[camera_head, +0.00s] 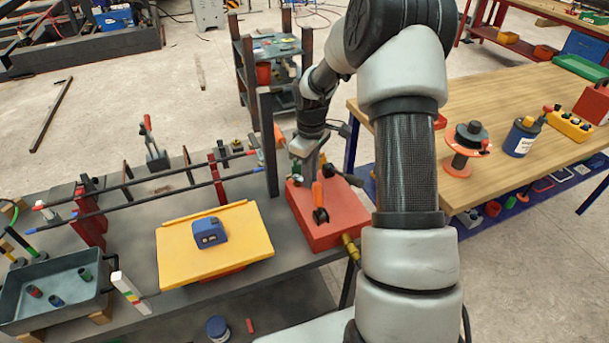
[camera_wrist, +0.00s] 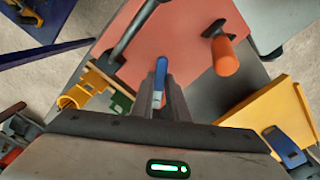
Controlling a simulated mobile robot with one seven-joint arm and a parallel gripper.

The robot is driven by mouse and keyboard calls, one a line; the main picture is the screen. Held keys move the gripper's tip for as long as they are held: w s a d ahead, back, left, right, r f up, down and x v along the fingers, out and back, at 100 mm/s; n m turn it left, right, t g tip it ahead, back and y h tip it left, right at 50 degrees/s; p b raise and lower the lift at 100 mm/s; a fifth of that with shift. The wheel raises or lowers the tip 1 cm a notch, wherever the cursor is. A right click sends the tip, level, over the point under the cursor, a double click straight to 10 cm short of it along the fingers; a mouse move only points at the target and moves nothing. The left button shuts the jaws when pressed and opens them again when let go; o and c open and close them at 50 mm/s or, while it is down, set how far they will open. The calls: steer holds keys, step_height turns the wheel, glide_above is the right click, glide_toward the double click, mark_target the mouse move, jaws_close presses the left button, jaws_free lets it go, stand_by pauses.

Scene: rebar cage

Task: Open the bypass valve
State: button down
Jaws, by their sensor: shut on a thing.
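A red box (camera_head: 335,228) with several valve handles stands at the right end of the dark bench; its top (camera_wrist: 185,45) fills the middle of the wrist view. An upright orange handle (camera_head: 317,193) on a dark base rises from it, and shows right of my fingers in the wrist view (camera_wrist: 225,57). My gripper (camera_wrist: 160,92) points down over the box and is shut on a slim blue handle (camera_wrist: 161,66). The fingers hide much of this handle. No label shows which handle is the bypass valve.
A black lever (camera_wrist: 128,32) runs close to the left of my fingers. A yellow fitting (camera_wrist: 73,98) is at the box's edge. A yellow board (camera_head: 180,255) with a blue device (camera_head: 208,232) lies left of the box. A wooden table (camera_head: 480,110) stands right.

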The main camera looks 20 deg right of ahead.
steer(key=n, duration=0.2)
steer(key=w+d+n+p, duration=0.1)
steer(key=w+n, duration=0.1)
steer(key=n, duration=0.1)
steer(key=shift+d+r+n+p, duration=0.1)
steer(key=shift+d+n+p, duration=0.05)
steer(key=shift+n+p, duration=0.2)
steer(key=shift+w+d+n+p, duration=0.1)
steer(key=shift+w+n+p, duration=0.3)
steer(key=shift+n, duration=0.85)
steer(key=shift+w+n+p, duration=0.3)
steer(key=shift+w+n, duration=0.2)
steer(key=shift+n, duration=0.7)
steer(key=c, duration=1.7)
jaws_free()
step_height(320, 180, up, 17)
steer(key=shift+r, duration=0.15)
